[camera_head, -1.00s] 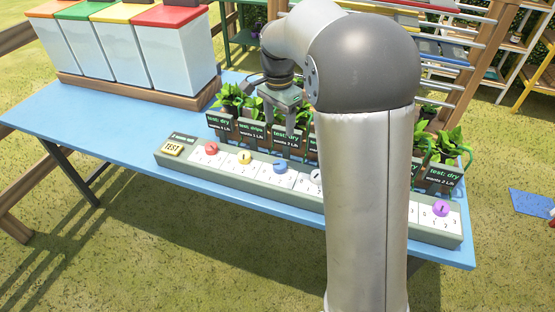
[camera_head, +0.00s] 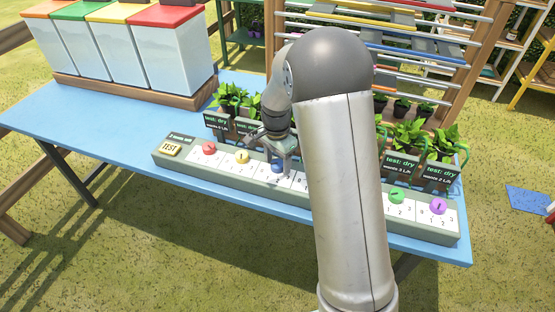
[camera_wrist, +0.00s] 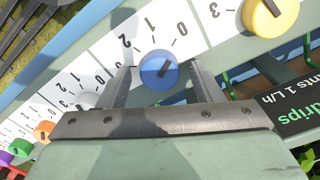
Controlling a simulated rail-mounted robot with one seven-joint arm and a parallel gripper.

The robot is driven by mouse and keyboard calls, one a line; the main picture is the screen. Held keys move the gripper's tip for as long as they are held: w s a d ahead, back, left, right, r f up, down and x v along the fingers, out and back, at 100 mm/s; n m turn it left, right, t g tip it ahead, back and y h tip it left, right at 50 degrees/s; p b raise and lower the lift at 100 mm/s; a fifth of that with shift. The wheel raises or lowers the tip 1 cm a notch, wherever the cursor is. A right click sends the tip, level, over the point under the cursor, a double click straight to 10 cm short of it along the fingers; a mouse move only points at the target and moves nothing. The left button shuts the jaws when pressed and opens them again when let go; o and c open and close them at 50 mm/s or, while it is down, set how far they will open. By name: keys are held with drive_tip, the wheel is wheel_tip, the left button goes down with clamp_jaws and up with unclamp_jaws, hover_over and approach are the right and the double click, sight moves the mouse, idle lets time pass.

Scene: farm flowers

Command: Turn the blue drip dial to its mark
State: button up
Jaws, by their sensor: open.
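The blue drip dial (camera_wrist: 158,70) is a round knob with a dark pointer line, on a white scale plate with printed numbers. In the wrist view its pointer slants to the upper right, toward the 0 side. My gripper (camera_wrist: 157,76) is open, one finger on each side of the dial; I cannot tell whether either touches it. In the head view the blue dial (camera_head: 277,168) is partly hidden just below my gripper (camera_head: 281,160).
The grey-green panel (camera_head: 225,181) carries red (camera_head: 209,148), yellow (camera_head: 242,157), green (camera_head: 397,196) and purple (camera_head: 438,206) dials and a yellow TEST button (camera_head: 171,150). Potted plants with signs stand behind it. My arm hides the panel's middle.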

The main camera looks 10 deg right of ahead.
drive_tip(key=c, duration=1)
drive_tip(key=n+b, duration=0.1)
drive_tip(key=n, duration=0.2)
drive_tip(key=shift+n, duration=0.4)
drive_tip(key=n, duration=0.4)
drive_tip(key=shift+n+b, duration=0.3)
drive_tip(key=shift+b, duration=0.1)
drive_tip(key=n, duration=0.3)
drive_tip(key=shift+a+r+n, duration=0.1)
drive_tip(key=shift+n, duration=2)
